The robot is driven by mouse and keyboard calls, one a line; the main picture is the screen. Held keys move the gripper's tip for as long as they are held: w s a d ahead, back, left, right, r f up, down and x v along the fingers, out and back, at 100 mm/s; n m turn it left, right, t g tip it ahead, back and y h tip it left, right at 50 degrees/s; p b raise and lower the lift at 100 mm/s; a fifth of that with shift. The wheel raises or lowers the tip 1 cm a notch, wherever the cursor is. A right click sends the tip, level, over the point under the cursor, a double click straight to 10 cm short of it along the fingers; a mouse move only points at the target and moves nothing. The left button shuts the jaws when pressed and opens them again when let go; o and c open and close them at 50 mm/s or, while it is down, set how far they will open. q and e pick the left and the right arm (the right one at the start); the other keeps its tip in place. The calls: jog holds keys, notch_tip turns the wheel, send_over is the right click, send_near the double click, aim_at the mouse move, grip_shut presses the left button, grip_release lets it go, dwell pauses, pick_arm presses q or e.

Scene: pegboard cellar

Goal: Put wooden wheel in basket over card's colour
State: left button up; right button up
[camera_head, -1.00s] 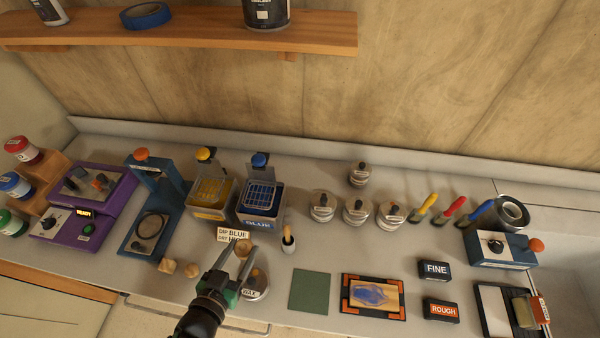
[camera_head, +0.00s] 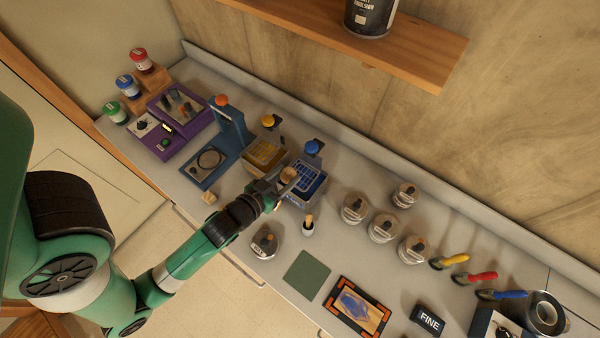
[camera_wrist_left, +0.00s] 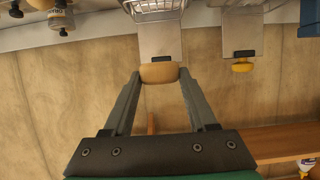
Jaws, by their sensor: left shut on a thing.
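My left gripper (camera_head: 282,181) is shut on the wooden wheel (camera_head: 288,174), a pale round piece also seen between the fingertips in the left wrist view (camera_wrist_left: 159,73). In the head view the wheel overlaps the left side of the blue tank (camera_head: 314,196) with its wire basket (camera_head: 309,178); I cannot tell its exact height. The yellow tank (camera_head: 264,158) is to the left. A wire basket (camera_wrist_left: 155,8) shows at the top of the wrist view. The card reading blue in the earlier frame is hidden now. My right gripper is not in view.
A blue press-like stand (camera_head: 229,126) and purple machine (camera_head: 167,136) stand left. Several lidded jars (camera_head: 382,227) stand right of the blue tank. A small brush pot (camera_head: 308,226) is close in front. A wooden block (camera_head: 209,197) lies on the counter. A shelf (camera_head: 400,55) overhangs behind.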

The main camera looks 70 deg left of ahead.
pick_arm(q)
jog(key=w+a+f, duration=0.1)
jog(key=f, duration=0.1)
jog(key=w+a+f+b, duration=0.1)
jog(key=w+f, duration=0.1)
jog(key=w+a+f, duration=0.1)
jog(key=w+f, duration=0.1)
jog(key=shift+w+a+f, duration=0.1)
jog(key=shift+a, duration=0.15)
jog(key=shift+w+a+f+b, duration=0.1)
jog(key=shift+f+b, duration=0.2)
jog(key=shift+f, duration=0.6)
jog(key=shift+w+a+f+b, duration=0.1)
jog(key=shift+f+b, duration=0.2)
jog(key=shift+f, duration=0.6)
jog(key=shift+d+f, duration=0.1)
jog(key=shift+f, duration=0.1)
jog(key=o, duration=1)
jog(key=shift+r, duration=0.15)
